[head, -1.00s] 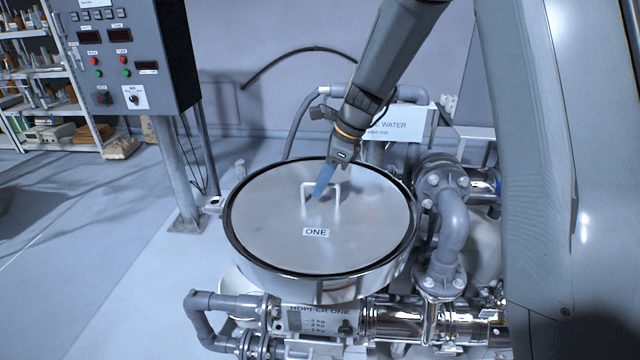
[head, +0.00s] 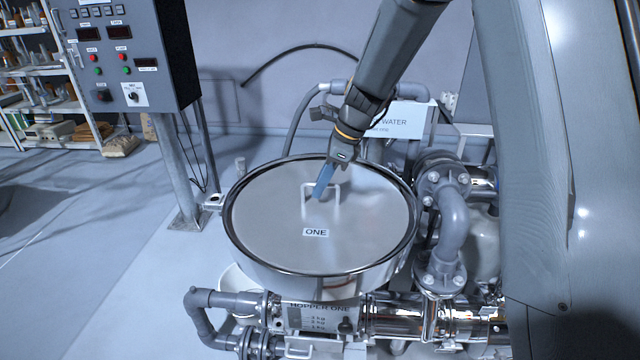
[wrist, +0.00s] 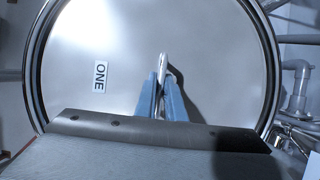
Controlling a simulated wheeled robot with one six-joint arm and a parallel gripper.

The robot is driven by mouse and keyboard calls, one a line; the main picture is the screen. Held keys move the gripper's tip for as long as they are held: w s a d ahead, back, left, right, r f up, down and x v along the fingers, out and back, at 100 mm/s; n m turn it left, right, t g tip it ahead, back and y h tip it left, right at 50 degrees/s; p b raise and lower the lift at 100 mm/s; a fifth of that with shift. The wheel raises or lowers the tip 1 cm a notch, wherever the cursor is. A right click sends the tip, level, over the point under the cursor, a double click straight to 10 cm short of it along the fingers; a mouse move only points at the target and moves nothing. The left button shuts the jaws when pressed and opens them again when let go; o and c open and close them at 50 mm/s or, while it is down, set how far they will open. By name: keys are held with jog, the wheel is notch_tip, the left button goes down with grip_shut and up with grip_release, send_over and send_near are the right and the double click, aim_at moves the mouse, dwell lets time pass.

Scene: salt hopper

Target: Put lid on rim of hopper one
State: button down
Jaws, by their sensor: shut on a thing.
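The lid (head: 270,225) is a round, flat metal disc with a label "ONE" and a bent handle (head: 336,194). It lies level within the rim (head: 232,247) of hopper one, with a dark ring around its edge. In the wrist view the lid (wrist: 120,40) fills most of the picture and the rim curves around it. My gripper (head: 319,193) has its blue fingers shut on the handle. The wrist view also shows the fingers on either side of the handle (wrist: 163,65). The underside of the lid is hidden, so I cannot tell whether it fully touches the rim.
A control panel (head: 130,55) stands on a post at the left. Grey pipes and valves (head: 452,225) crowd the hopper's right side. A "HOPPER ONE" plate (head: 320,312) is below it. Shelves (head: 35,80) stand far left.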

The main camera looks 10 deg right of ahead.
jog(key=c, duration=1.8)
grip_release()
jog(key=shift+o, duration=0.2)
